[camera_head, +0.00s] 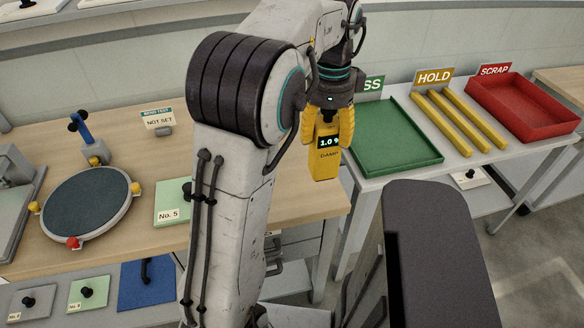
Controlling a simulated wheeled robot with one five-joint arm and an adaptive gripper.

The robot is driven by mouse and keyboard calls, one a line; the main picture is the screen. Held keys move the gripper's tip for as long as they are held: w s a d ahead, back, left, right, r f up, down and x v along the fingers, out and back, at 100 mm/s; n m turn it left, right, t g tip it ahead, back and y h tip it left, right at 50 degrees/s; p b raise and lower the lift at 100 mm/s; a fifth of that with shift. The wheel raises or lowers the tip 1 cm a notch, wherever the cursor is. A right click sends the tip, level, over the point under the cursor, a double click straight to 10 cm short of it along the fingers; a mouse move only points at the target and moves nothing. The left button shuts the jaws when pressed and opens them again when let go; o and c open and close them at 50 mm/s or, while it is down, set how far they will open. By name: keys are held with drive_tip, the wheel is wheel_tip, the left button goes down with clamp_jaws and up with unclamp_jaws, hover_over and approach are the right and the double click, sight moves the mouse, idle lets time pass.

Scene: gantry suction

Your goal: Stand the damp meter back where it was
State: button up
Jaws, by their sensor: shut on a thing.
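The damp meter (327,165) is a yellow handheld device with a dark display reading about 1.0 and the word DAMP. It hangs upright in my gripper (328,118), which is shut around its upper part. The meter is in the air near the right end of the wooden bench, with the green tray behind it to the right. My arm hides part of the bench to the left of the meter. I cannot tell from this view which spot the meter came from.
On the wooden bench (120,245) are a round dark plate with coloured knobs (85,212), a green No. 5 tile (172,203) and a NOT SET sign (158,119). A white table holds a green tray (425,165), yellow HOLD rails (458,122) and a red SCRAP tray (545,132).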

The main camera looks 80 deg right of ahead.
drive_tip(key=w+d+f+p, duration=0.1)
drive_tip(key=w+d+f, duration=0.5)
drive_tip(key=w+f, duration=0.3)
drive_tip(key=shift+d+f, duration=0.3)
drive_tip(key=shift+f, duration=0.65)
drive_tip(key=o, duration=1.3)
drive_tip(key=shift+f, duration=0.1)
